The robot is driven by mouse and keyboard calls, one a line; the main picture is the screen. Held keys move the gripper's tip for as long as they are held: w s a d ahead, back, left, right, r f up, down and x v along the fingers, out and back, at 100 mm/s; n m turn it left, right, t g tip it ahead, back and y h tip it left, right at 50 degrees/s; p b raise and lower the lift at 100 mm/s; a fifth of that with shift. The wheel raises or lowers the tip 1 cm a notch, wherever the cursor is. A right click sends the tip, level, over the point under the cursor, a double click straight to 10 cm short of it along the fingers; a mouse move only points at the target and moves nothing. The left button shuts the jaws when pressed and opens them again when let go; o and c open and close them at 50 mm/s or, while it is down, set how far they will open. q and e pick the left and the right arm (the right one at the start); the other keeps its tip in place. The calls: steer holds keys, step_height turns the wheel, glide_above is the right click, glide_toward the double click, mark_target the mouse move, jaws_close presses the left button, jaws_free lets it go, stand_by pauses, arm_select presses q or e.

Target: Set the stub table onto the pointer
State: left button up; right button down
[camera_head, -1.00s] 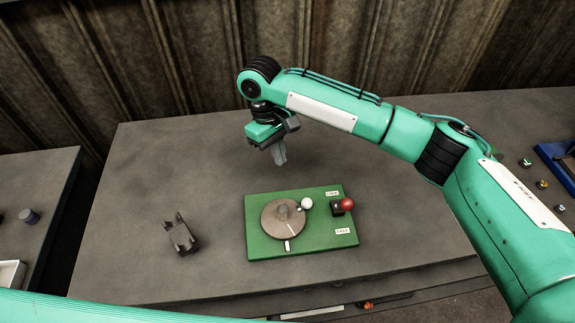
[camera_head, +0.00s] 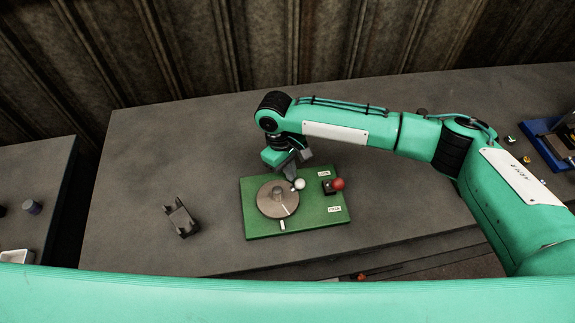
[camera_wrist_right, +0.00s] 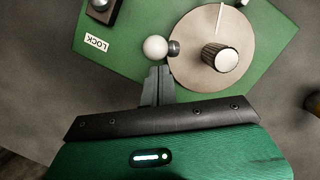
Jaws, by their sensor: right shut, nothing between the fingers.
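The stub table is a round brown disc (camera_head: 270,207) with a dark centre knob, a white line and a white ball (camera_head: 299,184) at its rim. It sits on a green board (camera_head: 325,215). The white pointer (camera_head: 282,225) is on the board in front of the disc; the disc's line aims slightly right of it. My right gripper (camera_head: 291,179) is shut and empty, its tips close beside the ball. In the right wrist view the fingertips (camera_wrist_right: 158,72) are just below the ball (camera_wrist_right: 155,48); contact is unclear. My left gripper is out of view.
A red-balled lever (camera_head: 337,184) on a black block stands on the board's right, near two labels, one reading LOCK (camera_wrist_right: 96,43). A blue-edged tray (camera_head: 541,148) is far right. The table behind the board is clear.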

steer(key=shift+r+p, duration=0.1)
steer(key=shift+p, duration=0.25)
steer(key=d+m+p, duration=0.1)
steer(key=p, duration=0.2)
steer(key=s+m+p, duration=0.1)
steer(key=m+p, duration=0.1)
steer(key=p, duration=0.1)
steer(key=shift+s+d+r+m+g+y, duration=0.2)
steer(key=shift+d+m+g+y, duration=0.1)
steer(key=shift+d+y, duration=0.1)
steer(key=shift+s+d+f+m+p, duration=0.15)
steer(key=shift+m+p, duration=0.25)
steer(key=shift+p, duration=0.25)
steer(key=shift+f, duration=0.15)
steer(key=shift+r, duration=0.3)
steer(key=b+v, duration=0.3)
steer(key=v, duration=1)
steer(key=shift+b, duration=0.3)
steer(key=shift+d, duration=0.1)
